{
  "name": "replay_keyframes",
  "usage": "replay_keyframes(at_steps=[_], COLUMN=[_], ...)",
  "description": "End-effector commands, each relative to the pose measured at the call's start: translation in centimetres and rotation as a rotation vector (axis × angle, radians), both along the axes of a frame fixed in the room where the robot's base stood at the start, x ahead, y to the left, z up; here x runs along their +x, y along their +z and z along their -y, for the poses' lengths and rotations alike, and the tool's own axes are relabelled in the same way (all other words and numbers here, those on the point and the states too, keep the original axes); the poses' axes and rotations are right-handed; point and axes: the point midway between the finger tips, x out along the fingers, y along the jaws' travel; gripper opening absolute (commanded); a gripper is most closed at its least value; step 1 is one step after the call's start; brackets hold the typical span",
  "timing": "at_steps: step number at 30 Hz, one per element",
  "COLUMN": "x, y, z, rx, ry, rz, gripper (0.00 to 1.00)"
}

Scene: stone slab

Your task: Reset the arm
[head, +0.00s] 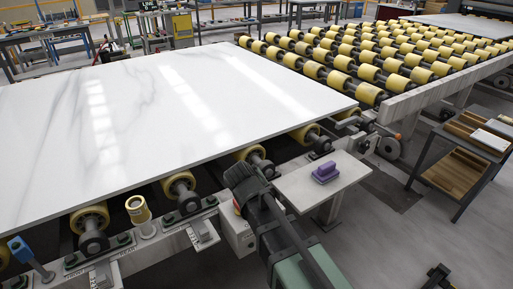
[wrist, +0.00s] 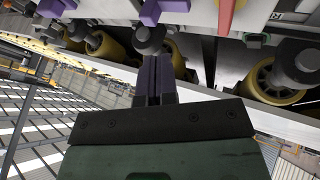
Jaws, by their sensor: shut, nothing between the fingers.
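My gripper (wrist: 155,62) shows in the wrist view. Its two dark, purple-tinged fingers lie side by side and are shut with nothing between them. A dark screwed plate and a green body sit behind them. A roller with a dark shaft end lies beyond the fingertips; I cannot tell how far off it is. In the head view I cannot make out the fingertips.
A white veined slab (head: 150,115) lies on yellow rollers. A purple block (head: 325,172) rests on a small grey shelf (head: 345,178). A gold cylinder (head: 138,209) stands on the rail. A shelf cart (head: 460,160) stands at right.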

Motion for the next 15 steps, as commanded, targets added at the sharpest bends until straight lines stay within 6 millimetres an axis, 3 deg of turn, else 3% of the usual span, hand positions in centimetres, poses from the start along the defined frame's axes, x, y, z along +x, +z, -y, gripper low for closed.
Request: replay_keyframes(at_steps=[2,5,10,12,15], x=[-0.9,-5.1,-12.1,-13.8,-14.0], y=[-0.5,-0.6,5.4,7.7,9.0], z=[0.2,2.0,11.4,14.6,17.9], rx=[-0.003,0.044,0.224,0.296,0.335], ry=[-0.010,-0.059,-0.278,-0.360,-0.440], rz=[-0.050,-0.223,-0.522,-0.571,-0.565], gripper=[0.00,0.00,0.00,0.00,0.00])
